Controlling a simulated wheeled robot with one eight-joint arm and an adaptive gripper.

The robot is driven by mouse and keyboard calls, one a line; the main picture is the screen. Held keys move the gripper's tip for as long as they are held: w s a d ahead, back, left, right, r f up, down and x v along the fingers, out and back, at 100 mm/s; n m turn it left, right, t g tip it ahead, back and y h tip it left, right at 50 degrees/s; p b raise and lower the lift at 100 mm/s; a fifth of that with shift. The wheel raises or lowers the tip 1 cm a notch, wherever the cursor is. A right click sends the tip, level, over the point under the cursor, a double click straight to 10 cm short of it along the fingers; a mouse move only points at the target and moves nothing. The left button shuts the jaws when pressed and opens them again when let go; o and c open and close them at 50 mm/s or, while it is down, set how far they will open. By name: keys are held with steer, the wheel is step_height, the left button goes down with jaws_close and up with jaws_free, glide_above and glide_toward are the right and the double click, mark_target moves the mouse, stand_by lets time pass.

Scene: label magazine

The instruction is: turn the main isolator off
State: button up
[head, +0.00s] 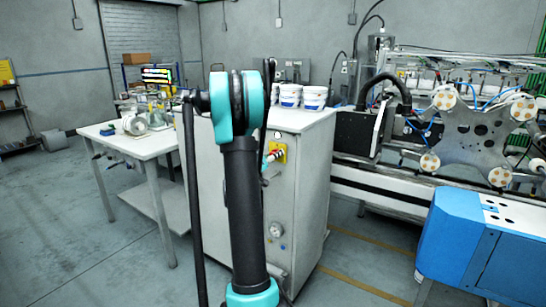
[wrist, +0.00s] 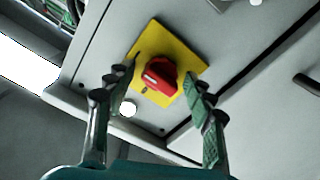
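The main isolator is a red rotary knob (wrist: 159,76) on a yellow square plate (wrist: 185,58), fixed to the grey cabinet front. In the head view the yellow plate (head: 281,149) shows just right of my arm, with the red knob (head: 272,157) partly covered by my gripper. In the wrist view my gripper (wrist: 160,88) is open, with one finger to each side of the knob. The fingers look apart from the knob; how far their tips are from the plate is hard to tell.
The cabinet (head: 310,190) carries a gauge (head: 276,230) low on its front and several white tubs (head: 290,95) on top. A white table (head: 130,145) stands to the left. A labelling machine (head: 470,135) and a blue unit (head: 470,245) are to the right.

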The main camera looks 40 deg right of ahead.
steer(key=c, duration=0.9)
steer(key=shift+n, duration=0.3)
steer(key=n, duration=0.3)
steer(key=shift+n, duration=7.1)
